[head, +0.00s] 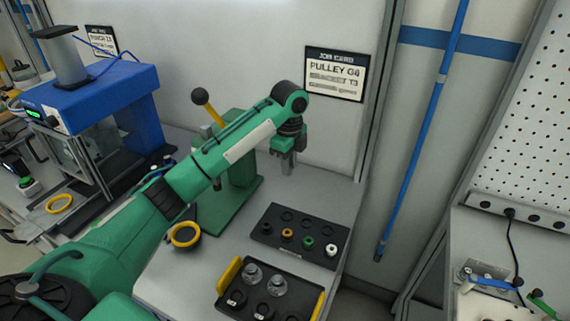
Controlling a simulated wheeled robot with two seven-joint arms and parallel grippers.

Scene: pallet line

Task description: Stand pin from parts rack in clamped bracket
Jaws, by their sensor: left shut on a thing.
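My left gripper (288,160) hangs at the end of my green arm, above the bench and behind the black parts rack (265,237). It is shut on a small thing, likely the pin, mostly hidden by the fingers. The rack has a back row of dark round places and a front row with small yellow, green and white-topped parts. A green press-like stand (242,185) is behind my forearm, with a black-knobbed lever (200,96). I cannot make out the clamped bracket; my arm covers part of the stand. My right gripper is out of view.
A black tray (290,262) with yellow handles holds clear and dark round parts at the front. A blue machine (95,95) stands at left. A yellow-rimmed cup (185,236) is beside my arm. A job card (335,75) hangs on the wall. The bench right of the gripper is clear.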

